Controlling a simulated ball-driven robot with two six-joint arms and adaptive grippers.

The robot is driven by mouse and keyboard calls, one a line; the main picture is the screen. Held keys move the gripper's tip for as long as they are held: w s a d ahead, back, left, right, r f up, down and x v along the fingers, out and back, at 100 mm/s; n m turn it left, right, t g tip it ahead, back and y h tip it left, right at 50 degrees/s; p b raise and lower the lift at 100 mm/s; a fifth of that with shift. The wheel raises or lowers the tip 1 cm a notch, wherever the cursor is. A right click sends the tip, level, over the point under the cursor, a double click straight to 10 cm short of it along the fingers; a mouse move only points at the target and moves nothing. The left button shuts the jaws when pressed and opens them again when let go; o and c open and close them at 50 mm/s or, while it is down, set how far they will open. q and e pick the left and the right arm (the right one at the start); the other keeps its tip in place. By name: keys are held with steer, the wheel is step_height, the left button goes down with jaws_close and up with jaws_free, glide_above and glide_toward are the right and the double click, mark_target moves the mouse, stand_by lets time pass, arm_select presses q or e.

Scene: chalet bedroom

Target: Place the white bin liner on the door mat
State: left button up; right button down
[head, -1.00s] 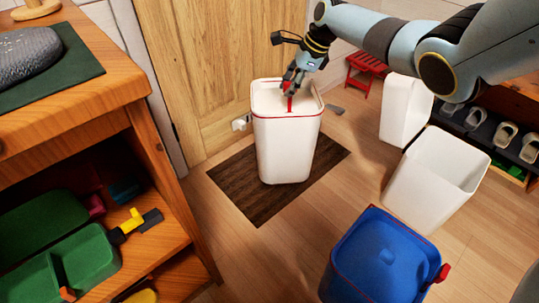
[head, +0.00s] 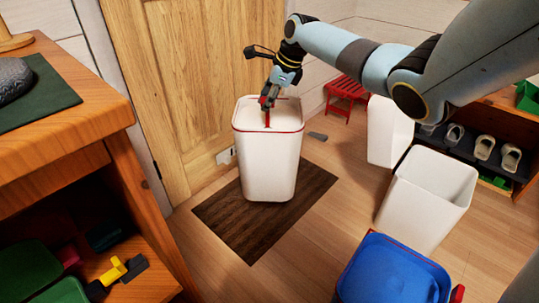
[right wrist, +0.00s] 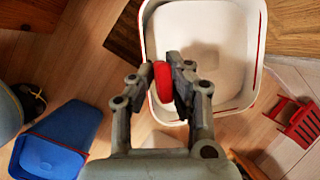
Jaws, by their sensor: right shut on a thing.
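The white bin liner (head: 268,160), a tall open tub with a red rim line, is upright over the dark brown door mat (head: 252,240) in the head view. I cannot tell whether its base touches the mat. My right gripper (head: 268,98) is at its rim, shut on its red handle (right wrist: 162,84). The right wrist view looks down into the empty liner (right wrist: 205,35), with the handle between the fingers (right wrist: 163,72). Part of the mat (right wrist: 124,36) shows left of the liner there. My left gripper is not in view.
A blue bin (head: 392,272) with a red part stands front right. Two white containers (head: 428,195) (head: 388,135) stand behind it. A red stool (head: 347,95) and shoe shelf (head: 470,148) are at the back right. A wooden cabinet (head: 70,120) is at left, a door (head: 190,90) behind.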

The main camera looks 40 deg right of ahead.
steer(key=shift+s+a+r, duration=0.15)
steer(key=shift+s+a, duration=0.15)
steer(key=shift+s, duration=0.05)
steer(key=s+a+f, duration=0.1)
steer(key=s+a, duration=0.2)
steer(key=s, duration=0.2)
steer(key=n+b, duration=0.1)
steer(key=b, duration=0.7)
glide_toward(243, 149)
steer(key=a+f, duration=0.5)
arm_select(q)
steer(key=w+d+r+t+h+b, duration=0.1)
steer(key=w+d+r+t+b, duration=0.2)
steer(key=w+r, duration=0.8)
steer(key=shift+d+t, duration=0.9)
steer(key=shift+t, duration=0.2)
arm_select(e)
steer(key=f, duration=0.1)
steer(key=s+f, duration=0.1)
steer(key=f, duration=0.1)
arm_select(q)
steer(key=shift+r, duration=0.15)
arm_select(e)
steer(key=shift+f, duration=0.1)
steer(key=c, duration=1.3)
jaws_free()
steer(key=shift+c, duration=0.2)
